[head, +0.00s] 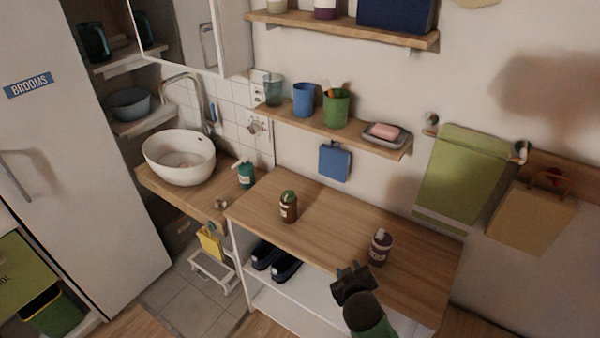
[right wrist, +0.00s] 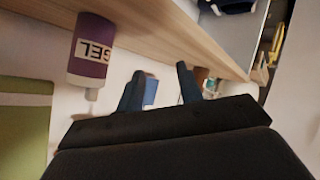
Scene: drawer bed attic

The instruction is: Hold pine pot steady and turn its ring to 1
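A small brown bottle with a green top (head: 288,208), which may be the pine pot, stands upright on the wooden counter (head: 330,222). Its label and any ring marks are too small to read. My right gripper (head: 352,280) is at the counter's front edge, to the right of and nearer than the brown bottle and apart from it. In the right wrist view its two fingers (right wrist: 158,80) are spread with nothing held between them. A brownish shape (right wrist: 201,76) behind one finger may be the same bottle, partly hidden. My left gripper is not in view.
A purple bottle (head: 380,247) labelled GEL stands on the counter just beyond my right gripper; it also shows in the right wrist view (right wrist: 92,50). A teal soap bottle (head: 246,173) stands by the white basin (head: 180,157). A shelf with cups (head: 335,108) overhangs behind.

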